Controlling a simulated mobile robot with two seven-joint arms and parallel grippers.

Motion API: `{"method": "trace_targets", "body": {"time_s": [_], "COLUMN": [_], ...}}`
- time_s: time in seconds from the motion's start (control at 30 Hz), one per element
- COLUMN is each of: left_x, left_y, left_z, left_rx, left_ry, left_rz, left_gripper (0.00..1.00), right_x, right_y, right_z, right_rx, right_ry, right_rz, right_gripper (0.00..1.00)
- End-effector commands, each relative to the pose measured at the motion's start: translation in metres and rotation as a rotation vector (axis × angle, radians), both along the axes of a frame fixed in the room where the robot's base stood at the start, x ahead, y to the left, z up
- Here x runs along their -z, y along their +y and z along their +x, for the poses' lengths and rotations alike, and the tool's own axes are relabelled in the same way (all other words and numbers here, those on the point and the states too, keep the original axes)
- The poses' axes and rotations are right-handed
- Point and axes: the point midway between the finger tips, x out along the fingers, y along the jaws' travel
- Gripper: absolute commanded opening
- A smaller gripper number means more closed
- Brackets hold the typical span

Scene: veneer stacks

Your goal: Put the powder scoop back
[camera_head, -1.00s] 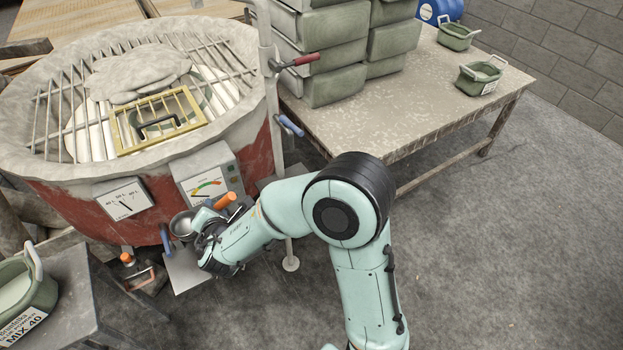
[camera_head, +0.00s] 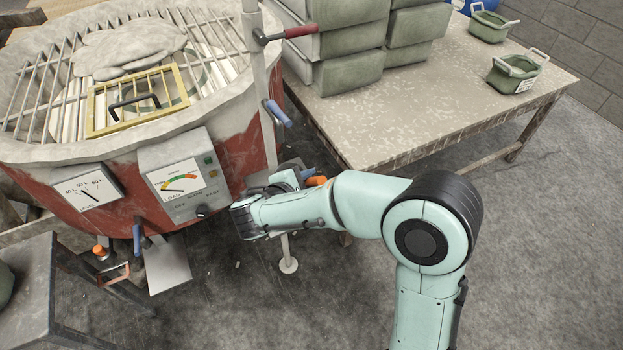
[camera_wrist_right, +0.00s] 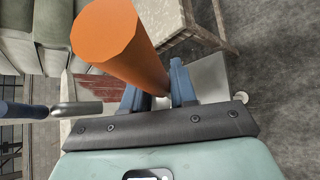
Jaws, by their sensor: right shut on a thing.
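The powder scoop's orange handle (camera_head: 316,181) shows just above my right forearm in the head view. In the right wrist view the same orange handle (camera_wrist_right: 122,42) stands between the blue fingers of my right gripper (camera_wrist_right: 157,97), which is shut on it. The scoop's bowl is hidden in both views now. In the head view my right gripper (camera_head: 288,180) is beside the mixer's pole, near the corner of the long table and clear of the mixer's grate. My left gripper is not in view.
The red mixer (camera_head: 232,165) with its gauge box (camera_head: 180,177) stands left of my arm. The upright pole (camera_head: 256,75) carries red and blue levers. The long table (camera_head: 440,95) holds green stacked blocks (camera_head: 350,66) and two green tubs (camera_head: 515,75). The floor at right is clear.

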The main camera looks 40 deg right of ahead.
Motion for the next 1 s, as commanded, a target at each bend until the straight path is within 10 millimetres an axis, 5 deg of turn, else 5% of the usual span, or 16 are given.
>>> {"method": "trace_targets", "body": {"time_s": [0.47, 1.0], "left_x": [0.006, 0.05], "left_y": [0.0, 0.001], "left_z": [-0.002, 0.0], "left_rx": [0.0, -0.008], "left_ry": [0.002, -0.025], "left_rz": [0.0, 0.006], "left_gripper": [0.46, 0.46], "right_x": [0.007, 0.067], "right_y": [0.002, 0.002], "right_z": [0.0, 0.0], "right_rx": [-0.005, -0.005], "right_ry": [-0.001, 0.0], "right_rz": [0.005, 0.004], "right_gripper": [0.0, 0.0]}}
